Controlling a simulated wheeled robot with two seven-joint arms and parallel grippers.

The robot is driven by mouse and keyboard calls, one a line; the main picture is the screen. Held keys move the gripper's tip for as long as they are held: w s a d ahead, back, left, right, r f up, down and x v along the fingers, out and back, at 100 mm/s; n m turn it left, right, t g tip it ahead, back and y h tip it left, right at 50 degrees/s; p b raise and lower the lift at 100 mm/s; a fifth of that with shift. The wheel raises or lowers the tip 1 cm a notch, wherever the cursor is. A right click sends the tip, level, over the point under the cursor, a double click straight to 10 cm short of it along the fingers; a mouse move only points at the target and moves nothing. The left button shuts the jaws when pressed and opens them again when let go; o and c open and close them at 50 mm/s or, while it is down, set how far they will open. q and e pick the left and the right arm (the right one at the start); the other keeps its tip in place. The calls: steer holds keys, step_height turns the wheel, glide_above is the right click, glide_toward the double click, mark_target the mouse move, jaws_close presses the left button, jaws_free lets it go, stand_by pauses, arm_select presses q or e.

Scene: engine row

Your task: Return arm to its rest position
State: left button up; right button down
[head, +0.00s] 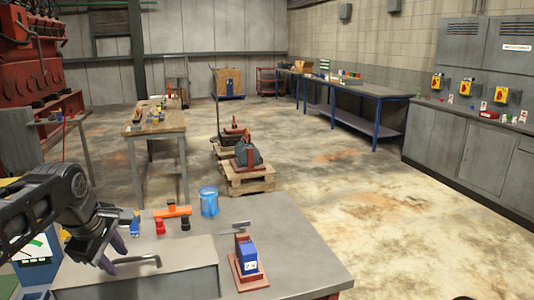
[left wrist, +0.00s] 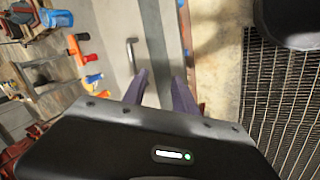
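My left arm (head: 50,205) comes in from the left edge and reaches over the near left part of the grey table (head: 305,255). My left gripper (head: 112,262) points downward at its end. Its two dark purple fingers stand apart in the left wrist view (left wrist: 160,92), with nothing held between them. A bent grey metal handle (head: 145,262) is close to the right of the fingers in the head view. It also shows just beyond the fingertips in the left wrist view (left wrist: 131,52). My right gripper is not in view.
On the table are an orange pipe piece (head: 172,212), red and blue small parts, a blue bucket (head: 209,201) and a blue block in a red stand (head: 247,262). Behind stand a wooden bench (head: 155,122) and a pallet (head: 246,180). Open floor lies right.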

arm_select(q)
steer(key=w+d+f+m+t+h, duration=0.1)
steer(key=w+d+f+m+t, duration=0.1)
steer(key=w+d+f+m, duration=0.5)
steer(key=s+d+f+m+h, duration=0.1)
steer(key=d+f+m, duration=0.3)
steer(key=f, duration=0.5)
steer(key=s+d+f+m+h, duration=0.1)
steer(key=d+f, duration=0.4)
steer(key=f, duration=0.4)
steer(key=s+d+f+m+g, duration=0.1)
steer(key=s+d+f+m, duration=0.15)
steer(key=s+f, duration=0.45)
steer(key=s+d+f+m+g, duration=0.1)
steer(key=s+d+f, duration=0.35)
steer(key=f, duration=0.45)
steer(key=s+d+f+g, duration=0.2)
steer(key=s+f, duration=0.2)
steer(key=s, duration=0.5)
steer(key=s+d+f+g+h, duration=0.1)
steer(key=s+f, duration=0.3)
steer(key=s, duration=0.5)
steer(key=shift+d+g+h, duration=0.3)
steer(key=shift+d+g, duration=0.25)
steer(key=shift+g, duration=0.05)
steer(key=shift+s+f+n, duration=0.1)
steer(key=shift+n, duration=0.15)
